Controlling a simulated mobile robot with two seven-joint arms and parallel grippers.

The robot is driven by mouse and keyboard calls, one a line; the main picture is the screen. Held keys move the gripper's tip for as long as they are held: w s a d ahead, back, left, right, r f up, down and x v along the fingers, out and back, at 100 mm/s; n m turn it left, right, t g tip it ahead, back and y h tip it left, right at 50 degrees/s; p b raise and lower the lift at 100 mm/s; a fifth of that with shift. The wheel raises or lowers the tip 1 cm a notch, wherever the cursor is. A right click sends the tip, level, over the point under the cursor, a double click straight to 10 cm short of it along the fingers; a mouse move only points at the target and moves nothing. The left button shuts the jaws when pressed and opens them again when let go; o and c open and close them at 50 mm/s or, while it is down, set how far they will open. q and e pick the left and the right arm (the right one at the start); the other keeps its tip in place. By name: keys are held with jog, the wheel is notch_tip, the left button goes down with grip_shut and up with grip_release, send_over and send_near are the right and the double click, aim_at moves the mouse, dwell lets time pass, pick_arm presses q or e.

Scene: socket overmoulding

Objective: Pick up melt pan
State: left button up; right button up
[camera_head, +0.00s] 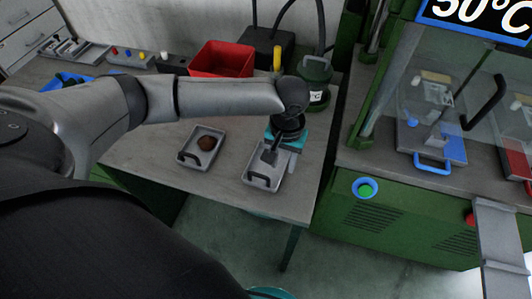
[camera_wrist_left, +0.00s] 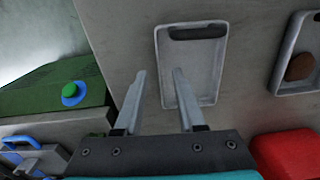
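Two grey pans with dark handles lie on the workbench. The empty pan (camera_head: 274,179) is under my left gripper (camera_head: 268,156) and also shows in the left wrist view (camera_wrist_left: 206,72). The other pan (camera_head: 199,155) stands to its left and holds a brown lump (camera_head: 207,143); it shows partly at the right of the wrist view. My left gripper is open and empty, pointing down. In the wrist view its fingers (camera_wrist_left: 158,78) appear on either side of the empty pan's left wall, one finger over the inside. Their height above it is unclear. My right gripper is not visible.
A red bin (camera_head: 222,60) and a dark green canister (camera_head: 315,80) stand behind the pans. To the right is a green machine (camera_head: 415,215) with a clear guard and a green button (camera_head: 365,190). Bare bench (camera_head: 150,165) lies left of the pans.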

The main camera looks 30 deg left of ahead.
pick_arm(q)
notch_tip(320, 180, down, 3)
jog(key=shift+r+b, duration=0.1)
jog(key=shift+b, duration=0.2)
grip_shut()
dwell(1.2)
